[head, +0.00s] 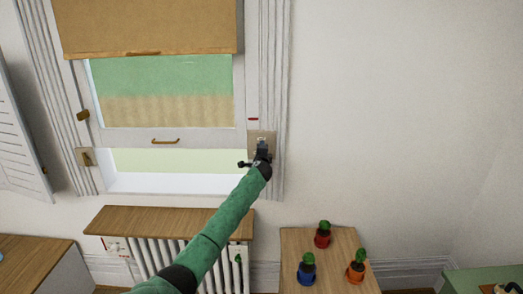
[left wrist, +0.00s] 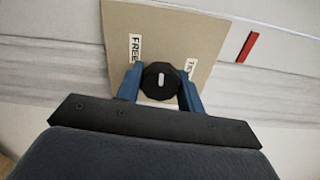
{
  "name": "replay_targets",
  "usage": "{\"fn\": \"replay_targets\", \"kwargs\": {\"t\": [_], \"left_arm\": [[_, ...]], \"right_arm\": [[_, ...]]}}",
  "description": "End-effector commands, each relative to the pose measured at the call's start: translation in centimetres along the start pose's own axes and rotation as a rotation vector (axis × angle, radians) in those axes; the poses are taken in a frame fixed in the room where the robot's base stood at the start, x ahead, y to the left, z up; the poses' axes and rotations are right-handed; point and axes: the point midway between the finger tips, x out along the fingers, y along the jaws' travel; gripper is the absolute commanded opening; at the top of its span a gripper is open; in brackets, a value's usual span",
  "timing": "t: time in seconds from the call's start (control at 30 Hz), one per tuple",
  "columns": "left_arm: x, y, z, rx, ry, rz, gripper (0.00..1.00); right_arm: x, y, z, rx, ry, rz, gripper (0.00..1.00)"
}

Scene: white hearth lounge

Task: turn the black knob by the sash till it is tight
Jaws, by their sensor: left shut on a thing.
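In the left wrist view, the black knob (left wrist: 160,81) sits on a beige plate (left wrist: 186,24) between the blue fingers of my left gripper (left wrist: 160,92). The fingers are shut on its sides. A white mark on the knob points up the plate, between a FREE label (left wrist: 135,50) on the left and a partly hidden label starting with T (left wrist: 190,68) on the right. In the head view, my left gripper (head: 260,154) is at the plate (head: 262,135) right of the window sash (head: 200,138) and hides the knob. My right gripper is not in view.
The sash is raised above an open gap and has a brass handle (head: 165,141). A red mark (head: 253,119) is on the frame above the plate. Below are a radiator with a wooden shelf (head: 150,220) and a small table (head: 300,240) with potted cacti. The right wall is clear.

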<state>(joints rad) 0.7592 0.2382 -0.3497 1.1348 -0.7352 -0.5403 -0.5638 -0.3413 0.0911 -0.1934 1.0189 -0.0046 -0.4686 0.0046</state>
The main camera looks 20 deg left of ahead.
Motion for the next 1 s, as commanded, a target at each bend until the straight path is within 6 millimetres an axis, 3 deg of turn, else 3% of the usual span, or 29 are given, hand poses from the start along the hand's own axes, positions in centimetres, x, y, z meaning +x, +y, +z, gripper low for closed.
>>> {"fn": "replay_targets", "kwargs": {"t": [0.13, 0.23, 0.67, 1.0], "left_arm": [[0.0, -0.1, 0.0, 0.141, 0.001, 0.0, 0.15], [0.0, -0.1, 0.0, 0.236, 0.001, 0.0, 0.15], [0.0, 0.0, 0.0, 0.643, 0.001, 0.001, 0.15], [-0.1, 0.1, 0.1, 0.968, 0.002, 0.001, 0.15]], "right_arm": [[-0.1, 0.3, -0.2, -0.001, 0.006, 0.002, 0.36], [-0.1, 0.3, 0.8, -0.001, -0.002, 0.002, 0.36], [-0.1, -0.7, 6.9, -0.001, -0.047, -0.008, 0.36], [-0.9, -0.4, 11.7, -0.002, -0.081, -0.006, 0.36]]}}
